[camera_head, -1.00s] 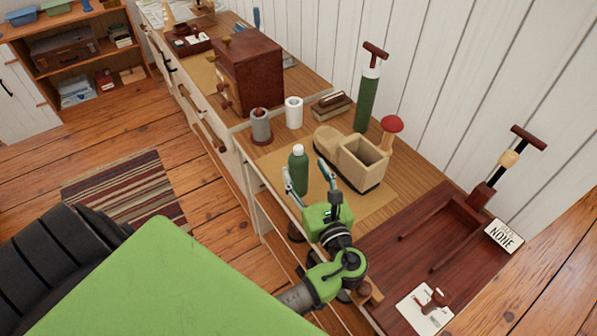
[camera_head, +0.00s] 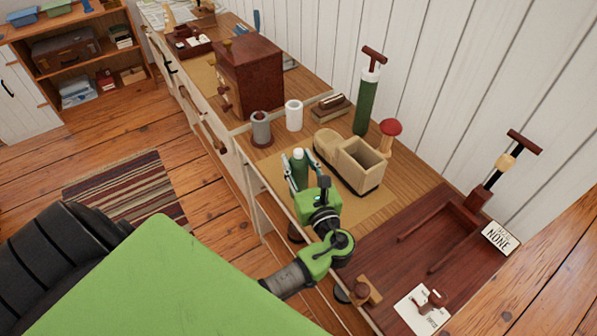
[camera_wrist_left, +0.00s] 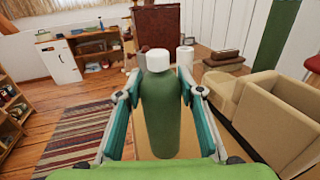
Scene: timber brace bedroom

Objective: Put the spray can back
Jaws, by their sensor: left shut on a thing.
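The spray can (camera_head: 299,164) is a green bottle with a white cap, upright on the tan mat (camera_head: 372,208) on the counter. In the left wrist view the spray can (camera_wrist_left: 161,115) stands in the middle, between the fingers. My left gripper (camera_head: 299,174) is shut on the can, one finger on each side of its body; it also shows in the left wrist view (camera_wrist_left: 161,95). The can's lower part is hidden behind the gripper in the head view. My right gripper is not in view.
A beige boot-shaped holder (camera_head: 340,155) stands just right of the can. Behind it are a red mushroom (camera_head: 390,128) and a tall green pump (camera_head: 366,105). A grey cylinder (camera_head: 261,130) and white cylinder (camera_head: 294,115) stand farther back. A dark red tray (camera_head: 400,265) lies in front.

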